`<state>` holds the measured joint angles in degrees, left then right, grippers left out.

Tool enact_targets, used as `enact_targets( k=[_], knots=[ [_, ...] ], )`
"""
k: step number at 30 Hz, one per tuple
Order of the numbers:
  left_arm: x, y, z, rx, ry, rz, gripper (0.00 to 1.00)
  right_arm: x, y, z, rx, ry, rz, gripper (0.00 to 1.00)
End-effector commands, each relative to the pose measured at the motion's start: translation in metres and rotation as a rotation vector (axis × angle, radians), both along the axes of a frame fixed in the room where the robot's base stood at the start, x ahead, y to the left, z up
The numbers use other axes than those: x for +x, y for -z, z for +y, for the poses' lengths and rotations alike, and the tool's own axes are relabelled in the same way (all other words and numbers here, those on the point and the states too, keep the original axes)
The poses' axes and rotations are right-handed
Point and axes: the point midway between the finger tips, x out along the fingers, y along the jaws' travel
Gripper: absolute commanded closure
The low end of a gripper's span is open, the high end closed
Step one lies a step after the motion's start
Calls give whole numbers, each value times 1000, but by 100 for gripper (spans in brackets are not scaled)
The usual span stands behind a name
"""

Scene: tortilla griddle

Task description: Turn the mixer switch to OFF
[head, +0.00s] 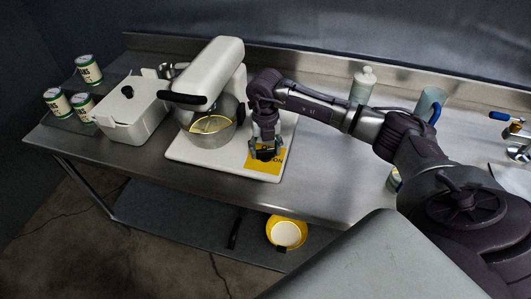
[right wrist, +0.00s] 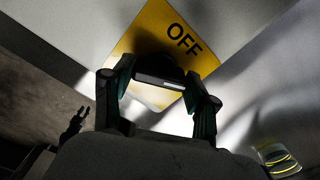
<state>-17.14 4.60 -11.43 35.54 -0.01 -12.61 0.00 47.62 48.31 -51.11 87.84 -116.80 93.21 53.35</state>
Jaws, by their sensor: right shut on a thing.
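The white stand mixer (head: 215,75) stands on its white base on the steel table, with a metal bowl (head: 208,130) under its head. At the base's front right corner is a yellow switch plate (head: 254,168). In the right wrist view the plate (right wrist: 150,30) reads OFF beside a black switch knob (right wrist: 158,68) with a pale bar on its near side. My right gripper (head: 265,152) reaches down to the plate, its fingers on both sides of the knob and shut on it. Which label the knob points to is unclear. My left gripper is not in the head view.
A white lidded box (head: 130,112) and several green-and-white cans (head: 88,69) stand left of the mixer. A white bottle (head: 362,84) and a bluish cup (head: 430,101) stand at the back right. A yellow pan (head: 286,232) lies on the lower shelf.

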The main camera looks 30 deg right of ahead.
Motion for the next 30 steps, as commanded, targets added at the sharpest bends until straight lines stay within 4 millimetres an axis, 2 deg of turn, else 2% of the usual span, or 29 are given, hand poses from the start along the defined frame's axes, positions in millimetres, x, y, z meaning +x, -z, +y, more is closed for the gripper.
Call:
enact_targets(
  k=[1,12,30],
  knots=[
    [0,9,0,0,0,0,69,1,3,-1,-1,-45,-4,77],
    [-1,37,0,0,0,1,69,1,3,-1,-1,-396,-6,77],
    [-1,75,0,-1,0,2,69,1,1,-1,-1,-929,-5,77]
  ],
)
